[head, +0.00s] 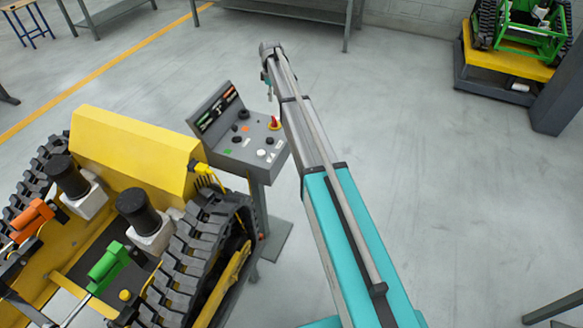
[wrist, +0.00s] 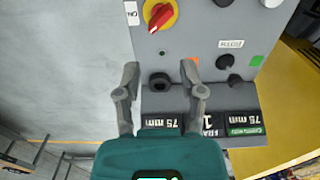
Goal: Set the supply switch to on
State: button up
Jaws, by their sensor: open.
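The grey control panel (head: 241,145) stands on a post behind the yellow tracked machine. Its red rotary switch on a yellow disc (head: 274,123) is at the right; it also shows at the top of the wrist view (wrist: 160,14), its handle slanting to the lower left. A small white label (wrist: 131,13) beside it seems to read ON, turned over. My gripper (wrist: 161,74) is open and empty, below the switch in the wrist view. A black knob (wrist: 160,82) appears between its fingers; contact cannot be told. In the head view my arm's end is beyond the panel.
More black knobs (wrist: 228,62), an orange mark and a green mark (wrist: 256,61) sit on the panel. A display strip (wrist: 205,122) lies along its edge. The yellow tracked machine (head: 135,150) stands close left. Open floor (head: 430,170) lies right.

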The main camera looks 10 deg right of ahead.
jog(key=s+f+m+b, duration=0.2)
jog(key=s+f+b, duration=0.1)
jog(key=s, duration=0.8)
jog(key=s+f+m+b, duration=0.3)
jog(key=s+f+b, duration=0.1)
jog(key=s, duration=0.6)
jog(key=s+f+m+b, duration=0.2)
jog(key=s+f+b, duration=0.1)
jog(key=s, duration=0.8)
jog(key=shift+s+f+m+b, duration=0.3)
jog(key=shift+m+b, duration=0.1)
jog(key=shift+b, duration=0.15)
jog(key=shift+w+r, duration=0.1)
jog(key=shift+r, duration=0.05)
